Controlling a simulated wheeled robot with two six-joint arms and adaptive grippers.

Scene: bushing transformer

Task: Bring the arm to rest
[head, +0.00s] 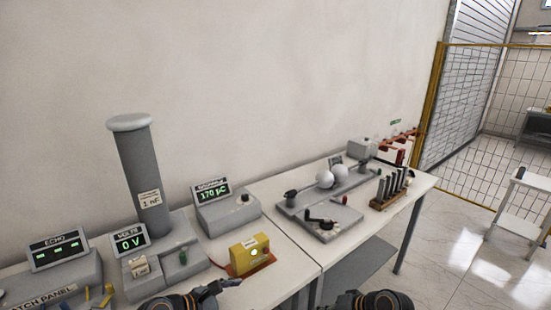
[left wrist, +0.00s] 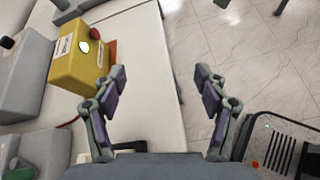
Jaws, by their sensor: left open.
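My left gripper (left wrist: 160,78) is open in the left wrist view, with nothing between its fingers. In the head view my left gripper (head: 226,286) is at the bottom, by the table's front edge and just in front of the yellow box (head: 249,254). In the left wrist view the yellow box (left wrist: 82,60) is up and left of the left finger, apart from it. My right gripper (head: 345,299) is only partly in view at the bottom edge of the head view, next to my dark round wrist. Its fingers are too unclear to read.
The left table (head: 292,255) bears a tall grey column (head: 140,175), a meter reading 0 V (head: 131,243) and another reading 170 pC (head: 214,193). Open floor (head: 455,250) lies right.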

